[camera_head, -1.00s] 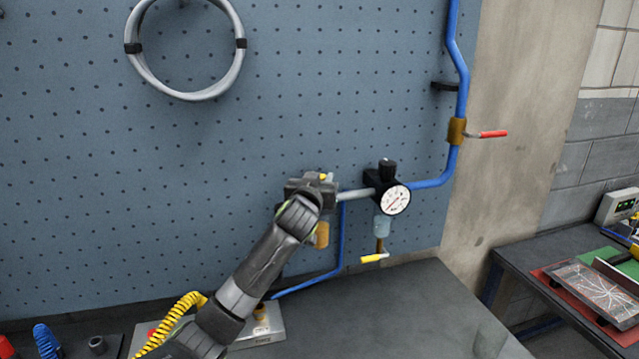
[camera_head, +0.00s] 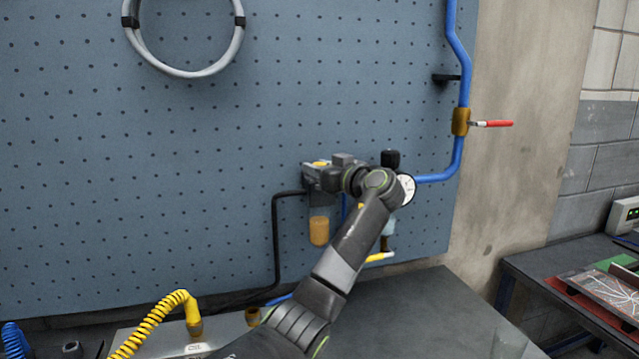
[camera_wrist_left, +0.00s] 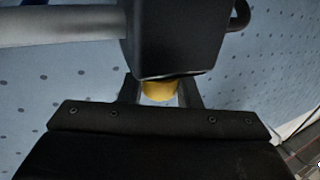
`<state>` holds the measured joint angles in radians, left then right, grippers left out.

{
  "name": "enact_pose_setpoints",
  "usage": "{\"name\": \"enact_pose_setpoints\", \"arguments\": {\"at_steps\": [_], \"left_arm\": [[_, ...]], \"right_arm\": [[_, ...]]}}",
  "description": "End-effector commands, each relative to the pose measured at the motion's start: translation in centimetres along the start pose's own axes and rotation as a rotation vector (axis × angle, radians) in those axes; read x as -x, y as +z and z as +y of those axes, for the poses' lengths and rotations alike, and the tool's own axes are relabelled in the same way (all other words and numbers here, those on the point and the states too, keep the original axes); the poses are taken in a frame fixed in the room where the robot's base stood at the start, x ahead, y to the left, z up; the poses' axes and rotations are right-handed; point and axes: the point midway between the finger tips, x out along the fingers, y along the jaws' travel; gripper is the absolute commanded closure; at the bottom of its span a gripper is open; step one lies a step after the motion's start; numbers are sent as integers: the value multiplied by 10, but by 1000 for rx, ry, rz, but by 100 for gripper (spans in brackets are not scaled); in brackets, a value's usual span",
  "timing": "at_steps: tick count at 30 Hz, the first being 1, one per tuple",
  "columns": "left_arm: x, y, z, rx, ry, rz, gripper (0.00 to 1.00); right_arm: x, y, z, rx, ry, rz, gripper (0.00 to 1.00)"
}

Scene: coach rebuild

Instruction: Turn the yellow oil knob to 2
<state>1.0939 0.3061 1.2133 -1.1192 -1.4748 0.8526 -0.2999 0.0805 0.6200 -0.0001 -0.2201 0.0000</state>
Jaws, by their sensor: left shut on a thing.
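The yellow oil knob (camera_wrist_left: 160,90) shows in the left wrist view, between the two fingers of my left gripper (camera_wrist_left: 161,97), below a dark block (camera_wrist_left: 178,35). The gripper is shut on it. In the head view my left gripper (camera_head: 322,170) is at the lubricator on the pegboard, and a bit of yellow shows at the top there. The lubricator's amber bowl (camera_head: 319,231) hangs below. The knob's scale and number are not readable. My right gripper is not in view.
The pressure gauge (camera_head: 407,188) is partly behind my left arm. A blue pipe (camera_head: 452,160) with a red-handled valve (camera_head: 492,124) runs up at the right. A yellow coiled hose (camera_head: 152,322) stands at the lower left. The dark bench top (camera_head: 430,310) is clear at right.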

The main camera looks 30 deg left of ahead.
Motion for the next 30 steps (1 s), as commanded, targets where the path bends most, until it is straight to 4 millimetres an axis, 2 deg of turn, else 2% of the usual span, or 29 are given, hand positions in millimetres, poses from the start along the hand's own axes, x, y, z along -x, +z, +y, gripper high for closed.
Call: {"name": "enact_pose_setpoints", "arguments": {"at_steps": [1,10,30], "left_arm": [[0,3,1,-1,-29,0,92],[0,1,1,-3,-165,-1,92],[0,0,0,0,-228,-1,92]], "right_arm": [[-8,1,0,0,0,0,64],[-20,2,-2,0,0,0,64],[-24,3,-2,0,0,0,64]]}}
